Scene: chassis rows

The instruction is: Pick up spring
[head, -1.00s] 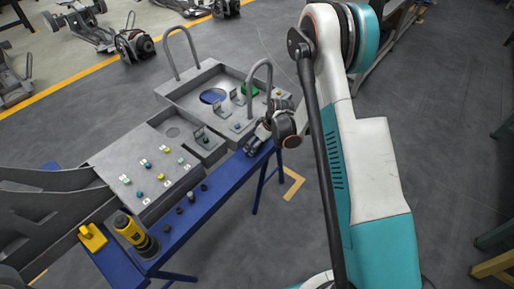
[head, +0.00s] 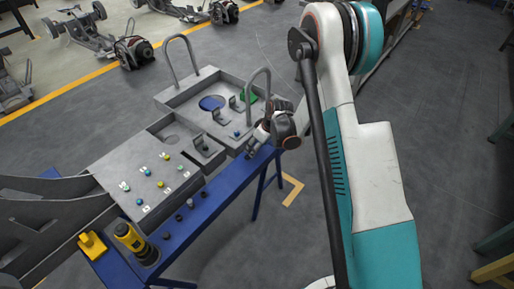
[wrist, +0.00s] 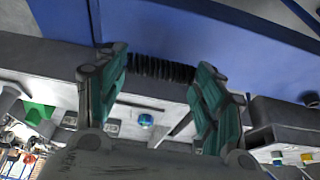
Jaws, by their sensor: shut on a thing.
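A black coiled spring (wrist: 160,69) lies crosswise between the two green-padded fingers of my gripper (wrist: 158,80) in the wrist view. The fingers press on its two ends, so the gripper is shut on it. In the head view my gripper (head: 258,138) is at the right end of the blue bench (head: 225,183), by the front edge of the grey tray unit. The spring cannot be made out in the head view.
A grey tray (head: 190,97) with hoop handles stands behind the gripper. A grey panel (head: 150,200) with coloured knobs is to its left. A yellow-black tool (head: 130,238) and a yellow block (head: 92,244) are at the bench's left end. Floor to the right is open.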

